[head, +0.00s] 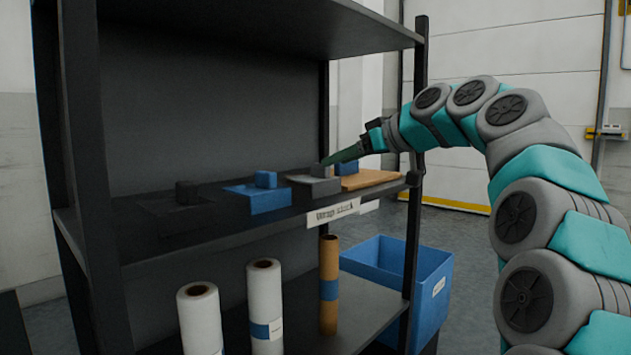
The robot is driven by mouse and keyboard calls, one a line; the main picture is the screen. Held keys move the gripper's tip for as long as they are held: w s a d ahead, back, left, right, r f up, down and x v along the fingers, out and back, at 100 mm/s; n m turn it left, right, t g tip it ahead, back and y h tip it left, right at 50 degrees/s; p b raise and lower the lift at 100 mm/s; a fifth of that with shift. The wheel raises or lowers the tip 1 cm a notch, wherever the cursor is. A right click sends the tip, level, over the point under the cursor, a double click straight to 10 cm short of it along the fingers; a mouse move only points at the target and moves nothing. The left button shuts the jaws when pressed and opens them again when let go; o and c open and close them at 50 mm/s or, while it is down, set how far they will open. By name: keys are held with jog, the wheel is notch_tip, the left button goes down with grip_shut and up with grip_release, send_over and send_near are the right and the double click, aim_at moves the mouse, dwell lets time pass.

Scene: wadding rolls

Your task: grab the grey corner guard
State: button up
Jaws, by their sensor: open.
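The grey corner guard appears to be the small grey block (319,171) on a grey pad (318,187) on the middle shelf, right of centre. My gripper (328,161) reaches in from the right with its fingertips at the top of this block. It is open. The dark fingers are seen nearly edge-on, so I cannot tell whether they touch the block or straddle it.
A dark block (186,192) on a dark pad and a blue block (265,179) on a blue pad stand to the left. Another blue block (346,168) stands close on the right, on a tan board (372,179). Rolls (265,305) stand below. The upper shelf (270,22) overhangs.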

aim_at(319, 167)
jog(key=x, duration=0.7)
jog(key=shift+s, duration=0.15)
grip_shut()
dwell(0.5)
